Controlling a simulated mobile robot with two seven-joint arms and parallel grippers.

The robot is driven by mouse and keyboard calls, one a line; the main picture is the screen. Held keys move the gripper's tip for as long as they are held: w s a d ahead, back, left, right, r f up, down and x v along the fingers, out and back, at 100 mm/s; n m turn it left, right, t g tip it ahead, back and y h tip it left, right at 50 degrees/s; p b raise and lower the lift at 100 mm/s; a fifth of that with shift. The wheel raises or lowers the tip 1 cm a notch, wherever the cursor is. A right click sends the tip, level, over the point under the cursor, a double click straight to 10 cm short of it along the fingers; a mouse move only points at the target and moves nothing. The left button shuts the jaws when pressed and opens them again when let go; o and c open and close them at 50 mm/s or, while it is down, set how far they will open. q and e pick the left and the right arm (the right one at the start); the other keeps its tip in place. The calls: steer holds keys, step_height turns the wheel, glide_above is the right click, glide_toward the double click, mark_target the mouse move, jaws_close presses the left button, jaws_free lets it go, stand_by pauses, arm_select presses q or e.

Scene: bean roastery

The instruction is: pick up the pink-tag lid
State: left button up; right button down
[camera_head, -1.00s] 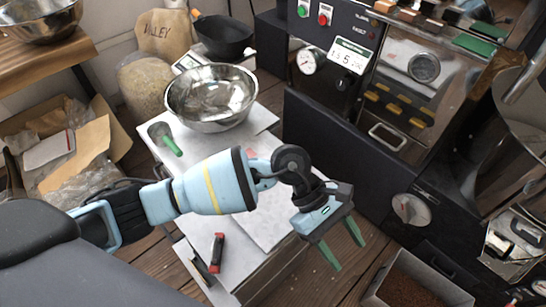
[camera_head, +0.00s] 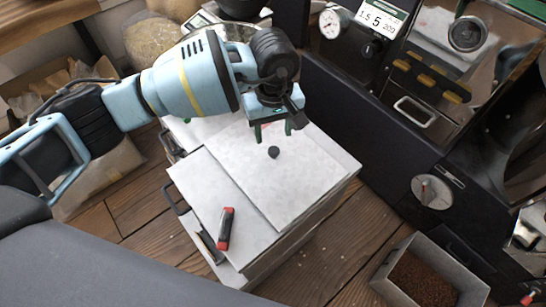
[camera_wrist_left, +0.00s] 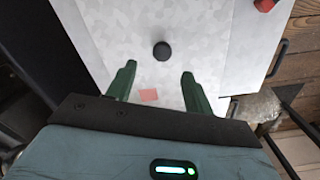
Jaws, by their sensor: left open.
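The pink-tag lid (camera_head: 300,180) is a flat, pale grey speckled plate with a round dark knob (camera_head: 273,152), lying on top of the low cabinet. In the left wrist view the lid (camera_wrist_left: 200,30) shows the knob (camera_wrist_left: 162,51) and a small pink tag (camera_wrist_left: 148,95). My left gripper (camera_head: 272,130) is open and empty, pointing down above the lid. In the left wrist view its green fingers (camera_wrist_left: 158,72) are spread, with the knob just beyond the tips and the tag between them. My arm hides the far part of the lid. My right gripper is out of view.
A red-and-black tool (camera_head: 225,228) lies on the pale surface left of the lid. A dark machine with a gauge (camera_head: 332,24) and handle (camera_head: 415,111) stands close on the right. A bin of beans (camera_head: 422,278) stands on the floor.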

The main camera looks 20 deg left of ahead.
mark_target(274, 150)
arm_select(q)
steer(key=shift+f, duration=0.35)
steer(key=shift+s+f, duration=0.15)
steer(key=shift+f, duration=0.3)
steer(key=f, duration=0.2)
steer(key=f+b, duration=0.1)
steer(key=shift+s+d+f, duration=0.15)
steer(key=shift+s+f, duration=0.1)
steer(key=shift+s, duration=0.05)
steer(key=shift+f, duration=0.4)
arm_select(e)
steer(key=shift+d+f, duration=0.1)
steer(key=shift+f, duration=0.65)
arm_select(q)
steer(key=c, duration=0.7)
steer(key=shift+w+r, duration=0.1)
jaws_close()
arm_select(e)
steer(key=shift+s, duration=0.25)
arm_select(q)
steer(key=shift+r, duration=0.1)
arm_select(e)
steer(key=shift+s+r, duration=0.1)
